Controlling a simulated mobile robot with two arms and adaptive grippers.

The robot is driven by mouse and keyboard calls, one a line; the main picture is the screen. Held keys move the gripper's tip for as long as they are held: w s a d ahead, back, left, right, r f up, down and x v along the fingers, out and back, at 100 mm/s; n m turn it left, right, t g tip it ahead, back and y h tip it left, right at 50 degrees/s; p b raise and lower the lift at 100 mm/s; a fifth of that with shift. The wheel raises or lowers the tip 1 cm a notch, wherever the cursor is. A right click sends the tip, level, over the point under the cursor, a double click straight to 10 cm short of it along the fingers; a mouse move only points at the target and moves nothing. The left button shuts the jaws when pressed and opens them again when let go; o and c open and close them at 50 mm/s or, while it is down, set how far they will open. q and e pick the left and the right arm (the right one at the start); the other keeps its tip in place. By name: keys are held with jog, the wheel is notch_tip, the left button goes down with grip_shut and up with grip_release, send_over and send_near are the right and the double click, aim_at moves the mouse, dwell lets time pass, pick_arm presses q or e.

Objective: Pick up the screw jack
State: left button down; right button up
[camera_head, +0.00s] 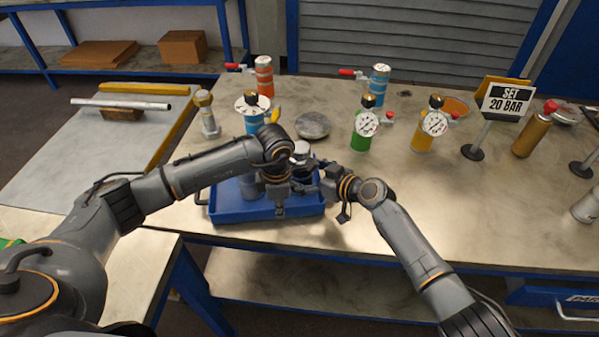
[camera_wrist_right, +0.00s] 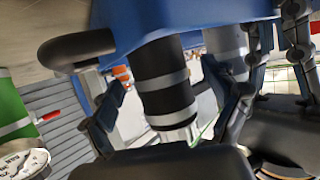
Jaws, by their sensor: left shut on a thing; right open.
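A blue tray (camera_head: 228,214) on the bench holds several cylindrical parts, largely hidden by my arms. A black cylinder with grey bands and a bright tip (camera_wrist_right: 165,85) stands in it. Its pale round top (camera_head: 301,148) shows between my arms. I cannot tell for certain which part is the screw jack. My left gripper (camera_head: 279,198) is down over the tray and shut. It seems to hold a grey cylinder (camera_head: 250,187), though the contact is hidden. My right gripper (camera_head: 318,186) is open. In the right wrist view its fingers (camera_wrist_right: 170,112) stand either side of the black cylinder.
Behind and right are a green gauge vessel (camera_head: 362,134), a yellow one (camera_head: 425,136), and a "SET 20 BAR" sign (camera_head: 505,99).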

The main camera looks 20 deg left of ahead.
pick_arm(q)
jog(key=shift+w+r, duration=0.1)
pick_arm(e)
jog(key=shift+w+a+f, duration=0.2)
jog(key=shift+a, duration=0.2)
jog(key=c, duration=1.8)
jog(key=shift+r, duration=0.15)
grip_shut()
jog(key=shift+r, duration=0.1)
